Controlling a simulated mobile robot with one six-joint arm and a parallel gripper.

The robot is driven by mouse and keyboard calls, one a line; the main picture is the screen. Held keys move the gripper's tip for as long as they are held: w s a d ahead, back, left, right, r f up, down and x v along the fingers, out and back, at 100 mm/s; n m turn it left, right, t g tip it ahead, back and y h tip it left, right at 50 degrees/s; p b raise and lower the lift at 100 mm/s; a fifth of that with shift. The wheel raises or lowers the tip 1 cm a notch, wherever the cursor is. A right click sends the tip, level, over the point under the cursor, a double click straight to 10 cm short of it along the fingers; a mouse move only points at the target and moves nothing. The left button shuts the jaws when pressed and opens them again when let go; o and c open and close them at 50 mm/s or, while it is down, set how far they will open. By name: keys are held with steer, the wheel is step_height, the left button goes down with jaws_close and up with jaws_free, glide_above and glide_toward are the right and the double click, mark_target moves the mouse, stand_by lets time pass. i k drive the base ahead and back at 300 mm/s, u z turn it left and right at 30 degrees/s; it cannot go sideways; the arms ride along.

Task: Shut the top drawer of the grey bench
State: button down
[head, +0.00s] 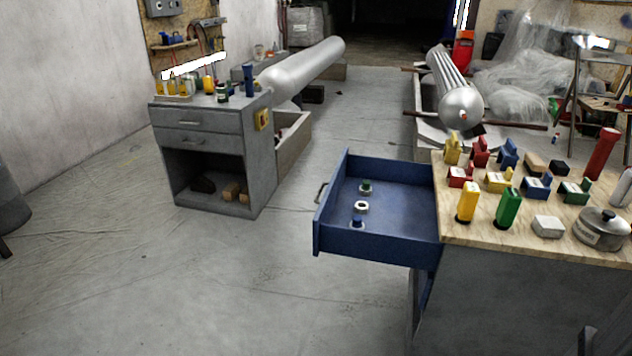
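A bench with a grey body (520,300) and a wooden top (450,222) stands at the right. Its blue drawer (375,243), just under the top, is pulled far out to the left, with a handle (320,193) on its front. Inside lie a green-topped piece (366,188), a white ring (361,208) and a blue-topped piece (357,222). A second, all-grey bench (262,165) stands at the back left. Its top drawer (195,120) and the drawer below (190,141) look flush with its front. My gripper is not in view.
Coloured blocks, yellow (467,203) and green (508,208) bottles and a metal pot (602,230) stand on the wooden top. The sheeted floor (200,280) left of the open drawer is clear. Metal cylinders (305,68) lie behind.

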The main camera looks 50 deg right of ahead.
mark_target(398, 212)
steer(key=z, duration=0.05)
steer(key=i, duration=0.95)
steer(key=u, duration=0.05)
